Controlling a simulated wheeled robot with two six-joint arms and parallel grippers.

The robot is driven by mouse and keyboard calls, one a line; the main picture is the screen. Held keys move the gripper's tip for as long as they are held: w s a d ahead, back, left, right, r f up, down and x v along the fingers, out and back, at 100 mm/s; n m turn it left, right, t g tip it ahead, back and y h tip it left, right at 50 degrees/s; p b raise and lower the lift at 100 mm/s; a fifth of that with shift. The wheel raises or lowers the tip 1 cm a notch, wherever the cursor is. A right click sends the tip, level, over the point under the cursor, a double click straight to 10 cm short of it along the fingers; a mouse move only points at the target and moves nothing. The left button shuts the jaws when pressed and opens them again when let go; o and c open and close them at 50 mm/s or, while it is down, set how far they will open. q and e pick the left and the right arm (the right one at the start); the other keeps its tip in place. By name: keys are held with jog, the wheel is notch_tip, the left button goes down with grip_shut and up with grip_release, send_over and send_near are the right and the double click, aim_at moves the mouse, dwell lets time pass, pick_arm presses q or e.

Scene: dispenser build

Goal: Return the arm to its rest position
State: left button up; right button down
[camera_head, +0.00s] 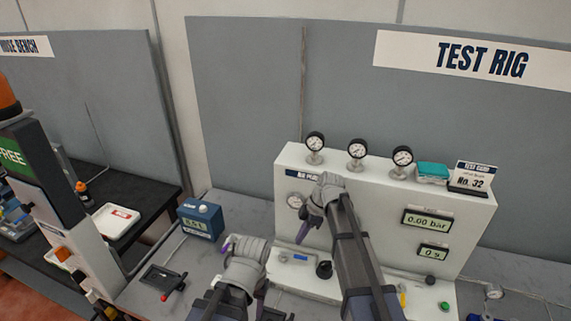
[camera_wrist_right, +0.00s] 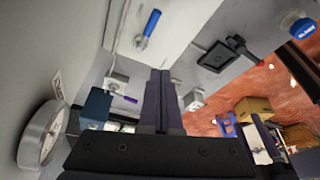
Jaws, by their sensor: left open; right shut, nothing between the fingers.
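My right arm reaches up in front of the white test rig panel (camera_head: 455,215) in the head view. Its gripper (camera_head: 303,233) points down and left near the panel's left part, beside a round gauge (camera_head: 295,201). In the right wrist view the gripper (camera_wrist_right: 161,80) has its two dark fingers together with nothing between them. My left gripper (camera_head: 236,262) is lower and further left, over the grey bench. It is open; its purple fingertips are partly hidden by the grey wrist.
A blue box (camera_head: 200,220) with a display stands left of my left gripper. A black tray with a red-handled part (camera_head: 163,281) lies on the bench. Several gauges (camera_head: 357,149), a teal pack (camera_head: 432,172) and a test card (camera_head: 472,178) top the panel. A blue-handled valve (camera_wrist_right: 149,27) shows in the wrist view.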

jog(key=s+a+f+m+h+b, duration=0.1)
jog(key=s+f+m+b, duration=0.2)
jog(key=s, duration=0.4)
jog(key=s+a+f+m+h+b, duration=0.1)
jog(key=s+f+m+h+b, duration=0.1)
jog(key=s+m, duration=0.4)
jog(key=s+a+f+m+h+b, duration=0.1)
jog(key=s+f+m+b, duration=0.3)
jog(key=s, duration=0.5)
notch_tip(320, 180, down, 2)
jog(key=shift+a+m+h+b, duration=0.35)
jog(key=shift+m+h, duration=0.15)
jog(key=shift+h, duration=0.2)
